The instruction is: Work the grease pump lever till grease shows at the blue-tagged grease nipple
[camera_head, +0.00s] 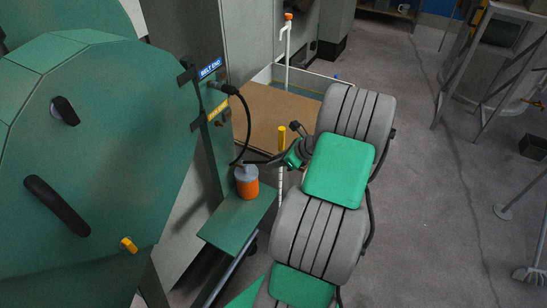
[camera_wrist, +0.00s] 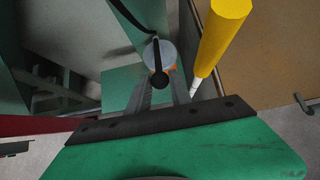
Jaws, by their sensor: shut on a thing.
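The grease pump (camera_head: 246,186) is an orange can with a grey top on a green shelf. It also shows in the wrist view (camera_wrist: 166,52), with its dark lever (camera_wrist: 160,80) ending in a round knob between my fingers. My gripper (camera_head: 270,160) reaches in from the right and is shut on the lever; its fingers partly show in the wrist view (camera_wrist: 160,92). A black hose (camera_head: 246,118) rises from near the pump to a fitting by the blue tag (camera_head: 210,68). The nipple is too small to make out clearly, and I can make out no grease there.
A yellow tag (camera_head: 217,108) sits below the blue one. A yellow-topped pale post (camera_head: 282,137) stands close beside my gripper, and also shows in the wrist view (camera_wrist: 222,35). The green machine housing (camera_head: 100,150) fills the left.

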